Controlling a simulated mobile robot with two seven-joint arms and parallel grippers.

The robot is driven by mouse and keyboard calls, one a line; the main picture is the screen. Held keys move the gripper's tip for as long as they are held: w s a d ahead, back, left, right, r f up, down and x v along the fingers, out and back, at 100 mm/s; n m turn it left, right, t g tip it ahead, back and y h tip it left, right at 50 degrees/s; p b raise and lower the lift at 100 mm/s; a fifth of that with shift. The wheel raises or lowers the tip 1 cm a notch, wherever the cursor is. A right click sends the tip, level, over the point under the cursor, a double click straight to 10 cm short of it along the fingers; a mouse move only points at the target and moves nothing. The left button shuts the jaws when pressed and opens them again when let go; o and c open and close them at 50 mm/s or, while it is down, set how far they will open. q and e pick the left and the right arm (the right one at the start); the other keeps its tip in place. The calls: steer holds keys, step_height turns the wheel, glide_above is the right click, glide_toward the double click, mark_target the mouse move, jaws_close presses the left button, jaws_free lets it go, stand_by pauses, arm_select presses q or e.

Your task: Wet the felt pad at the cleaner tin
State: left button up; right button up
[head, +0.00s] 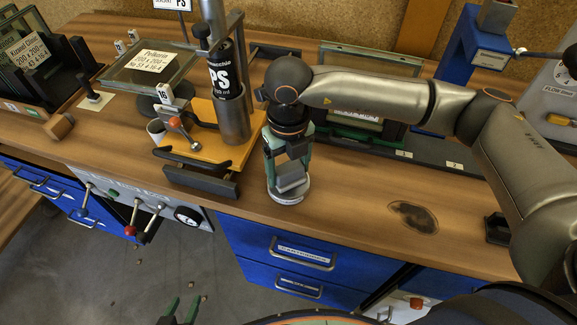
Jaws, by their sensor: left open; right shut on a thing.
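My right gripper (286,172) comes down from above, over the workbench near its front edge. Its teal fingers are shut on a grey block, the felt pad (292,180). Directly below is a low, round, pale tin (289,198), the cleaner tin. The pad overlaps the tin's top in the picture. I cannot tell whether the pad's underside touches inside the tin, as the gripper and pad hide most of the opening. My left gripper (181,312) shows only its green fingertips at the bottom edge, apart and empty, low in front of the bench.
Left of the tin stands an orange-yellow fixture (206,160) with a grey column and a black PS canister (225,72). A glass pane (150,66) lies behind it. Blue drawers (290,250) are below.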

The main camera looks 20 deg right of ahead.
mark_target(288, 167)
steer(key=shift+f, duration=0.1)
steer(key=shift+r+p, duration=1.95)
steer(key=shift+r, duration=1.65)
steer(key=shift+f, duration=0.1)
